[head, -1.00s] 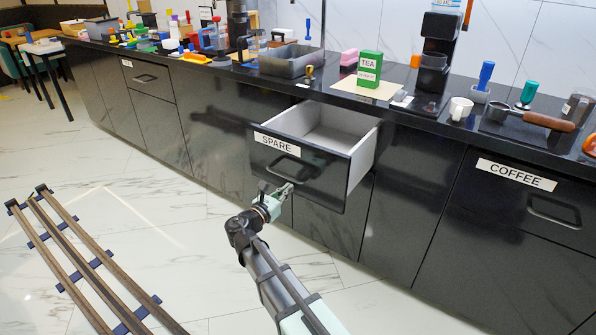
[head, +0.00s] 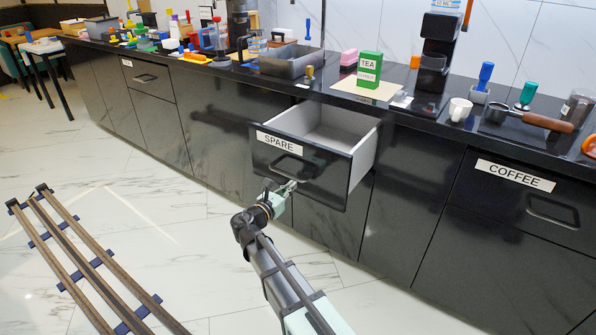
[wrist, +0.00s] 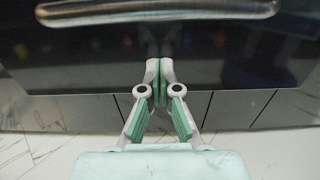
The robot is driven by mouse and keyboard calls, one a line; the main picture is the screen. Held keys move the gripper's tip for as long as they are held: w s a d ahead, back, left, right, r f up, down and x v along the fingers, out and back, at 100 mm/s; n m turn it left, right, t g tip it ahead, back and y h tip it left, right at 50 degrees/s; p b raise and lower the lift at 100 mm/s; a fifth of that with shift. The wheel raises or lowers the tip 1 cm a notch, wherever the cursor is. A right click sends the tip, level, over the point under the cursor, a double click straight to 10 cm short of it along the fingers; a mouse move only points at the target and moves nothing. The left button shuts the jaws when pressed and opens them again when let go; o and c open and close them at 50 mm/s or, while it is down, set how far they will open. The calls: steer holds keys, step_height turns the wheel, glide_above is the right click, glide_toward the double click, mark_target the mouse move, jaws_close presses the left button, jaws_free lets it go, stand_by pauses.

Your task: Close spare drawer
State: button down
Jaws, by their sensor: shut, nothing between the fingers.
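The spare drawer (head: 297,172) has a black front with a white SPARE label (head: 279,145) and a metal bar handle (head: 287,166). It stands pulled out from the counter, and its grey inside looks empty in the head view. My gripper (head: 290,186) is shut and empty at the lower part of the drawer front, below the handle. In the wrist view, the fingertips (wrist: 157,65) point at the dark drawer front (wrist: 100,62), below the handle (wrist: 160,10). I cannot tell whether they touch the front.
The countertop above holds a green TEA box (head: 369,69), a grey bin (head: 291,60) and a white cup (head: 460,109). A closed COFFEE drawer (head: 520,190) is at right. Rails (head: 90,260) lie on the floor at left. The floor before the counter is otherwise clear.

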steer(key=shift+p+x, duration=1.9)
steer(key=shift+x, duration=8.85)
steer(key=shift+d, duration=0.1)
steer(key=shift+x, duration=1.4)
steer(key=shift+p+v, duration=0.5)
steer(key=shift+v, duration=4.1)
